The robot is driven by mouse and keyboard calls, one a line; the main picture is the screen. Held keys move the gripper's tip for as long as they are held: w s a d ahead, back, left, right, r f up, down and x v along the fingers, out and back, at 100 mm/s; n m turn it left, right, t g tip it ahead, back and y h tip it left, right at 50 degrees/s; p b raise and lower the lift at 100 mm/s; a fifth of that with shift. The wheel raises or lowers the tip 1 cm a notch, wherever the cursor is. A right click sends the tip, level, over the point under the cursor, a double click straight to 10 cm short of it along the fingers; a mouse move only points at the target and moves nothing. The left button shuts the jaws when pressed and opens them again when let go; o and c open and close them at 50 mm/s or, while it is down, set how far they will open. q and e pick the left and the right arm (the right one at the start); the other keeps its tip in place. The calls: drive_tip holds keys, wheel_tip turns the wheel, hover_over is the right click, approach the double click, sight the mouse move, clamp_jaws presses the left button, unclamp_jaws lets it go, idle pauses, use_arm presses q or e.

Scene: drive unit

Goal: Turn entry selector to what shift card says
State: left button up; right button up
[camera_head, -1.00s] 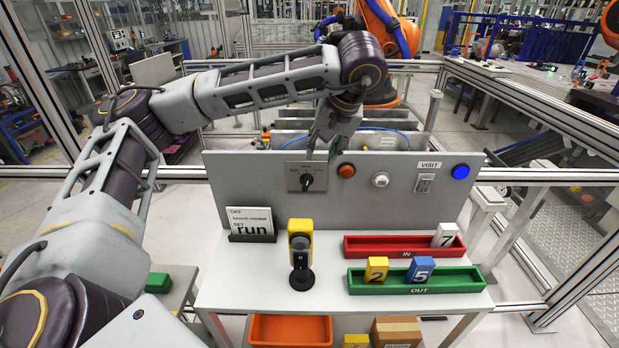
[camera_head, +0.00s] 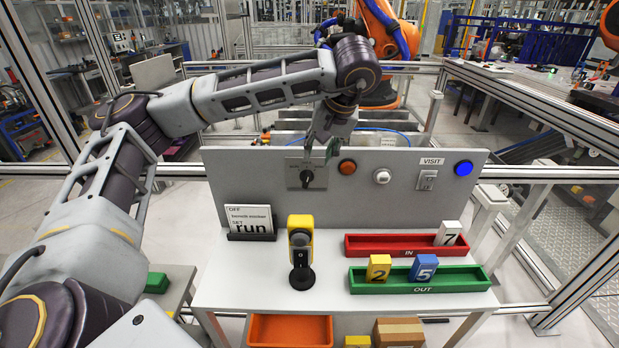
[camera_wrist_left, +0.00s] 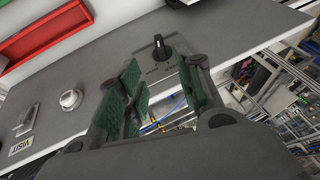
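The entry selector is a black knob (camera_head: 306,179) on a grey plate on the upright panel; its labels are too small to read. The knob also shows in the left wrist view (camera_wrist_left: 160,46), beyond my fingertips. The shift card (camera_head: 249,221) stands in a dark holder at the panel's foot, at left. My right gripper is out of view.
A yellow-black post (camera_head: 301,255), red tray (camera_head: 375,246) and green tray (camera_head: 455,281) with number blocks stand on the table.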

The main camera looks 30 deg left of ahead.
sight(309, 176)
use_arm(q)
drive_tip(key=shift+b+x, duration=2.25)
drive_tip(key=shift+x, duration=1.75)
drive_tip(key=shift+b+x, duration=0.5)
drive_tip(key=shift+x, duration=0.4)
drive_tip(key=shift+w+a+f+b, duration=0.15)
drive_tip(key=shift+f+b, duration=0.15)
drive_tip(key=shift+f, duration=0.25)
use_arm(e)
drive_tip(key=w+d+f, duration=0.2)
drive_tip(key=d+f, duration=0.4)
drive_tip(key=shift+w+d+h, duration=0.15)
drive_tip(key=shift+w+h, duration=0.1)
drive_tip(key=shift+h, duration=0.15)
use_arm(q)
drive_tip(key=shift+c, duration=0.3)
clamp_jaws()
